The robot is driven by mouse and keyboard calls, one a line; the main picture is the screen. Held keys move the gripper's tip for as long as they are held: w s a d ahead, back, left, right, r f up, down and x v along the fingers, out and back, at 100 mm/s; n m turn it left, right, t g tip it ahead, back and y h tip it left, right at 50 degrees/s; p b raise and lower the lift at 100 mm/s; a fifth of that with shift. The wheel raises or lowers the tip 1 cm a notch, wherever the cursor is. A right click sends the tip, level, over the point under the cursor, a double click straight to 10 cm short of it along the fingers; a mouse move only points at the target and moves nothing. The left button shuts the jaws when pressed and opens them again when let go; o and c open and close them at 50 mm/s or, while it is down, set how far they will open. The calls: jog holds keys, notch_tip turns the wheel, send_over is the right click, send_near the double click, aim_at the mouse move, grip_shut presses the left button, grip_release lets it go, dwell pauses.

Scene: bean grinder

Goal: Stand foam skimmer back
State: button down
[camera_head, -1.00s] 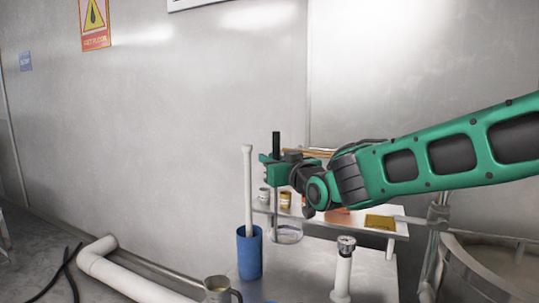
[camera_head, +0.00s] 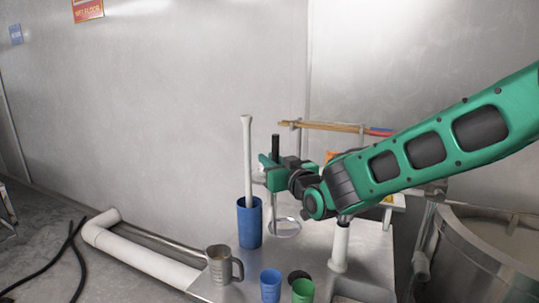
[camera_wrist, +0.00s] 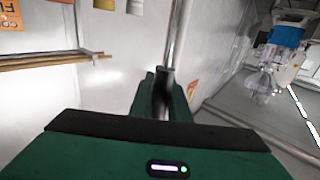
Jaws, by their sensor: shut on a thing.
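The foam skimmer (camera_head: 285,227) hangs upright from my gripper, its round head low beside the blue canister. Its black handle tip sticks up above the jaws. My gripper (camera_head: 268,174) is shut on the handle. The wrist view shows my gripper (camera_wrist: 163,98) shut around the dark grip, with a metal rod (camera_wrist: 179,38) beyond it. The tall blue canister (camera_head: 249,227) stands on the metal table (camera_head: 310,258) with a pale paddle (camera_head: 247,150) upright in it. The skimmer head is to the canister's right; I cannot tell whether it touches the table.
A metal mug (camera_head: 220,264), a blue cup (camera_head: 270,286) and a green cup (camera_head: 303,291) stand along the table's front. A white post (camera_head: 340,246) stands right of the skimmer. Wooden sticks (camera_head: 320,126) lie on a rack behind. A large steel drum (camera_head: 490,240) is at right.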

notch_tip(320, 180, down, 9)
dwell(0.8)
jog(key=c, duration=1.6)
grip_release()
jog(key=shift+f, duration=0.1)
jog(key=v, duration=1)
jog(key=shift+s+d, duration=0.2)
jog(key=shift+d, duration=0.2)
